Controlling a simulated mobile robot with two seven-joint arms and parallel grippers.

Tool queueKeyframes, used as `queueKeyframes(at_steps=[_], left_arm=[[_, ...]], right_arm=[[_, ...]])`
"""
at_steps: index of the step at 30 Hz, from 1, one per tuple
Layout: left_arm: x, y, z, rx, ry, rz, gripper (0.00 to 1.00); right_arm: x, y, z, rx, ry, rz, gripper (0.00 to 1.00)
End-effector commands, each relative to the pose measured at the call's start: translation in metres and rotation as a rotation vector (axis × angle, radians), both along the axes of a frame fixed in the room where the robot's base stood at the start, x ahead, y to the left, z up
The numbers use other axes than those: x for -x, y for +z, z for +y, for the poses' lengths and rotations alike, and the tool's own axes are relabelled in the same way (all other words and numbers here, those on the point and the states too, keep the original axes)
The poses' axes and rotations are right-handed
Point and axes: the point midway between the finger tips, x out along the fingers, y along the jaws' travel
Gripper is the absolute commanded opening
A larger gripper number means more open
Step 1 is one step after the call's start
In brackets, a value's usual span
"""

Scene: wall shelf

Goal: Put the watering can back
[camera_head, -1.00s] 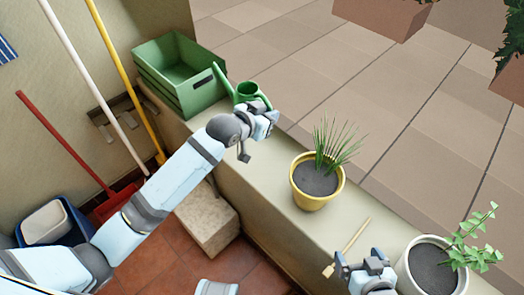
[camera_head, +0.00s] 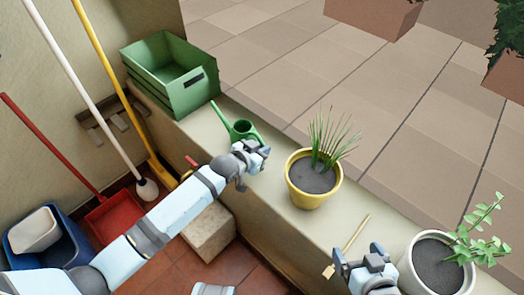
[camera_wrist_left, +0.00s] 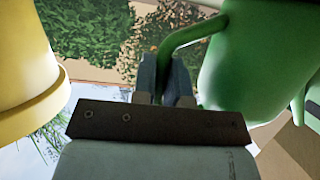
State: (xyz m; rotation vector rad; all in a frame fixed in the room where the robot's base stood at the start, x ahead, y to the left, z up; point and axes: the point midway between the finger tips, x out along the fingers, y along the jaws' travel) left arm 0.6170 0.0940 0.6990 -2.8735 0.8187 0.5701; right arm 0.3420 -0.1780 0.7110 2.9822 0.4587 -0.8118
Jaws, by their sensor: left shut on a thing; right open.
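The green watering can (camera_head: 242,130) is over the ledge, between the green crate and the yellow pot, its spout toward the crate. My left gripper (camera_head: 255,155) is shut on its handle. In the left wrist view, the watering can (camera_wrist_left: 260,60) fills the upper right and its curved handle runs to the fingers (camera_wrist_left: 166,80). I cannot tell whether its base touches the ledge. My right gripper (camera_head: 362,254) is open and empty at the lower right, beside a small wooden-handled tool (camera_head: 353,235) on the ledge.
The green crate (camera_head: 185,97) stands at the ledge's far end. A yellow pot (camera_head: 313,195) with a spiky plant is right of the can; it also shows in the left wrist view (camera_wrist_left: 25,75). A white pot (camera_head: 412,275) stands lower right. The ledge (camera_head: 285,215) is bare before the yellow pot.

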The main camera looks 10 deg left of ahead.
Motion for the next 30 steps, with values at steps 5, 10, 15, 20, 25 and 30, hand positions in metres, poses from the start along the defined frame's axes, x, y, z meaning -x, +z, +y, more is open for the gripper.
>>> queueKeyframes(at_steps=[5, 10, 15, 20, 25, 30], left_arm=[[0.000, 0.000, 0.000, 0.001, 0.000, -0.003, 0.00], [0.000, -0.003, 0.000, 0.000, 0.000, -0.002, 0.00], [0.000, -0.002, 0.000, 0.000, 0.000, -0.001, 0.39], [0.000, -0.002, 0.000, 0.000, 0.000, -0.001, 0.39], [0.004, 0.002, 0.003, -0.001, 0.000, 0.000, 0.39], [0.027, 0.014, 0.017, -0.002, -0.001, -0.001, 0.39]], right_arm=[[-0.001, 0.007, 0.001, -0.004, 0.000, -0.011, 0.92], [-0.001, 0.006, 0.001, -0.004, 0.001, -0.010, 0.92], [0.000, 0.003, 0.001, -0.003, 0.001, -0.007, 0.92], [0.000, 0.002, 0.000, -0.002, 0.002, -0.003, 0.92], [0.000, 0.003, 0.000, -0.001, 0.001, -0.001, 0.92], [0.001, 0.006, -0.001, 0.006, 0.001, 0.003, 0.92]])
